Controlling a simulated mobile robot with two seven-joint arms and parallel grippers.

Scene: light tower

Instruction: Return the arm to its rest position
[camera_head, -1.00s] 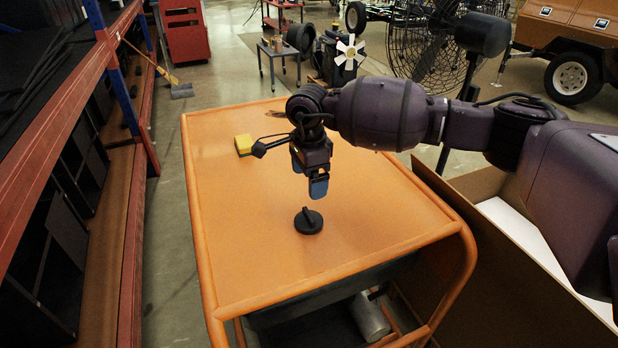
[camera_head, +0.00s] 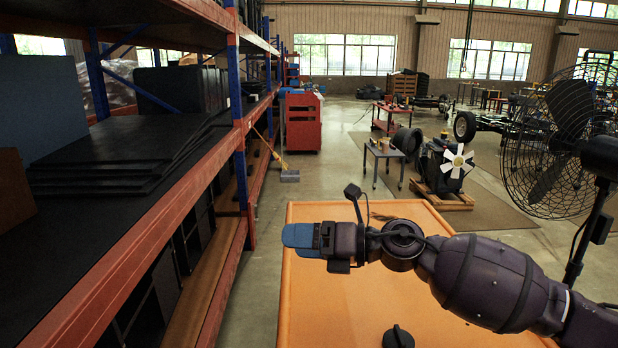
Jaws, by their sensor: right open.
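My right arm reaches in from the right above an orange cart top. Its gripper (camera_head: 300,240) points left, with blue fingertips, open and with nothing seen between the fingers. The gripper is over the far left part of the cart (camera_head: 345,305) as seen from here. A black round knob-like piece (camera_head: 398,338) lies on the cart top at the bottom edge of the view, partly cut off, apart from the gripper. My left gripper is not in view.
A tall shelf with orange beams (camera_head: 150,215) and black panels runs along the left. A large black fan (camera_head: 562,140) stands at the right, near my arm. A red cabinet (camera_head: 303,120) and a small table (camera_head: 385,155) stand farther back. Open floor lies beyond the cart.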

